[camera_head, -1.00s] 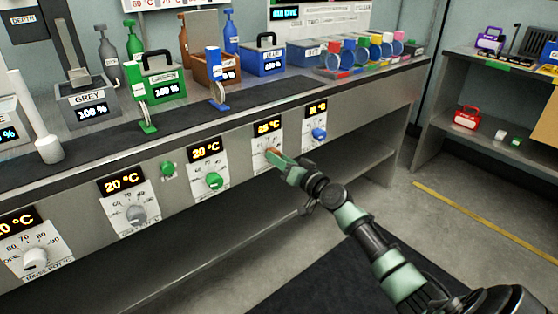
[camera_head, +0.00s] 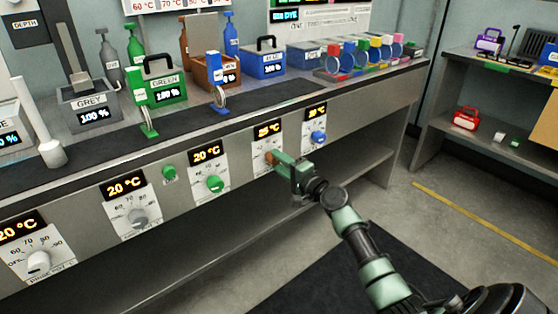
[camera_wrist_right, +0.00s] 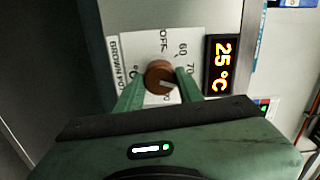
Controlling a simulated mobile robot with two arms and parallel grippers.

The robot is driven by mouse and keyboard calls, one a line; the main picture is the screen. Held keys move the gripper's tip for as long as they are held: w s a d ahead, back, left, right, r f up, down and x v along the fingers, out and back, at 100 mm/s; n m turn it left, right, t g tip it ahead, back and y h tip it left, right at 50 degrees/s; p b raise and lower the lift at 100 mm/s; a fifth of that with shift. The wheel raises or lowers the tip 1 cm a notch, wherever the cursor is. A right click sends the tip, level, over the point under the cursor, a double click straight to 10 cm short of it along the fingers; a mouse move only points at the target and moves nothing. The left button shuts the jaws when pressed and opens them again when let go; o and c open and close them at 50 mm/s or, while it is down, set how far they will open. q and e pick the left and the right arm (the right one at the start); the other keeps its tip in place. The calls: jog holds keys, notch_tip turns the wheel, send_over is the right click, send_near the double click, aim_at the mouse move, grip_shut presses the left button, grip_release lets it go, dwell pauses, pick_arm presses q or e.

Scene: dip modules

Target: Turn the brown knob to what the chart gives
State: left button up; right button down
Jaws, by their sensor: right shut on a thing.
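The brown knob (camera_wrist_right: 159,75) sits on its white dial plate (camera_wrist_right: 148,48) in the right wrist view, which shows the dial turned sideways. My right gripper (camera_wrist_right: 160,82) is shut on the knob, one green finger on each side. A pale mark on the knob points to the right and slightly down; the fingers hide part of the scale. The display (camera_wrist_right: 220,65) beside it reads 25 °C. In the head view the right gripper (camera_head: 273,158) reaches the brown knob's panel from the right. A chart (camera_head: 170,4) is cut off at the top edge. My left gripper is not visible.
A blue knob (camera_head: 318,138) is right of the brown one; a green knob (camera_head: 214,184) is left. Brown (camera_head: 213,75), blue (camera_head: 264,63) and green (camera_head: 166,89) pots stand on the counter above. The floor in front is clear.

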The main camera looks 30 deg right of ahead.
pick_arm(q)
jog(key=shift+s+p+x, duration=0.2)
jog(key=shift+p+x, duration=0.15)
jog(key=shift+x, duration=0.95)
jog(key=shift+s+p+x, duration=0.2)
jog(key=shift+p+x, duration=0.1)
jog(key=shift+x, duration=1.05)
pick_arm(e)
jog(key=shift+m, duration=2)
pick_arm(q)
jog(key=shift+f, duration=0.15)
pick_arm(e)
jog(key=c, duration=0.9)
grip_release()
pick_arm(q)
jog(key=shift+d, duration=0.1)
pick_arm(e)
jog(key=shift+s, duration=0.15)
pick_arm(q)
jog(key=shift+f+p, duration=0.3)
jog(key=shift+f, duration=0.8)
pick_arm(e)
jog(key=s, duration=0.7)
jog(key=shift+s+d, duration=0.3)
jog(key=shift+d, duration=0.05)
